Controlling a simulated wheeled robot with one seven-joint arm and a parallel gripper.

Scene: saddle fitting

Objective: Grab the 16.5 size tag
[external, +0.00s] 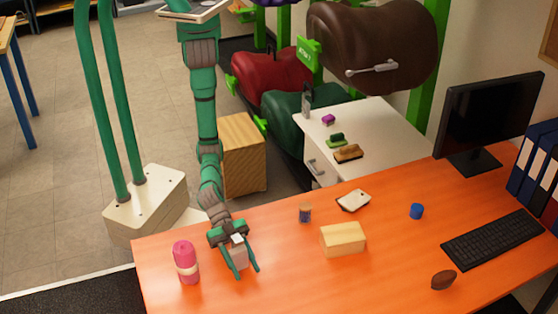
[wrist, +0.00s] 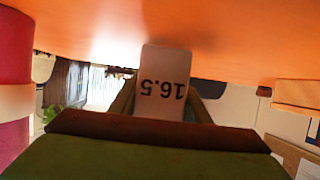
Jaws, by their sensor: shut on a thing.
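The 16.5 size tag (wrist: 163,75) is a pale block with dark digits, which read upside down in the wrist view. It stands between the fingers of my gripper (external: 248,273), which is shut on it. In the external view the tag (external: 238,257) shows as a pale pinkish block between the green fingers, low over the orange desk (external: 200,300). I cannot tell whether it touches the desk. Part of the tag is hidden by the fingers and the gripper body.
A pink bottle (external: 186,262) stands close to the left of my gripper. A light wooden block (external: 343,239), a small jar (external: 305,213), a pale flat device (external: 353,201), a blue cup (external: 416,211) and a keyboard (external: 492,238) are to the right. The front middle of the desk is clear.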

